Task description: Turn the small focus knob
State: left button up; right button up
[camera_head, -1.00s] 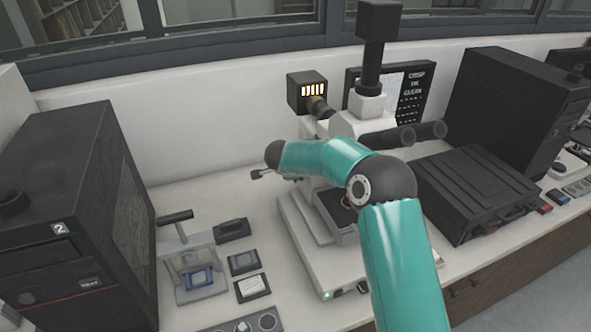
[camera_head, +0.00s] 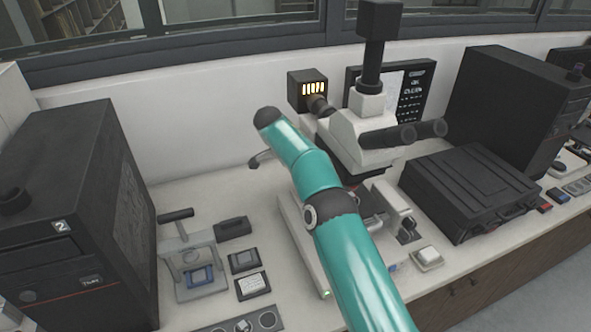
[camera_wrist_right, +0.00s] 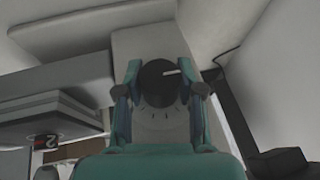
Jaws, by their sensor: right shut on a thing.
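The microscope (camera_head: 358,130) stands at the middle of the bench, with its eyepieces toward the right. In the right wrist view, the focus knob (camera_wrist_right: 157,84) is a dark round knob with a white mark pointing right. It sits on the pale microscope body, with small dark tick marks beside it. My right gripper (camera_wrist_right: 163,91) has a finger on either side of the knob and is shut on it. In the head view, my teal arm hides the knob and most of the right gripper. My left gripper is in neither view.
A dark cabinet marked 2 (camera_head: 65,205) stands at the left. A small lever device (camera_head: 192,262) and small dark boxes lie between it and the microscope. A black case (camera_head: 468,190) is close on the right. The wall is behind.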

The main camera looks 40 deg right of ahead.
jog(key=shift+d, duration=0.15)
dwell(0.5)
jog(key=o, duration=1.1)
jog(key=shift+o, duration=0.2)
jog(key=shift+v, duration=1.55)
jog(key=s+a, duration=0.2)
jog(key=a, duration=1)
jog(key=shift+s, duration=0.25)
jog(key=shift+d+f, duration=0.1)
jog(key=shift+f, duration=0.05)
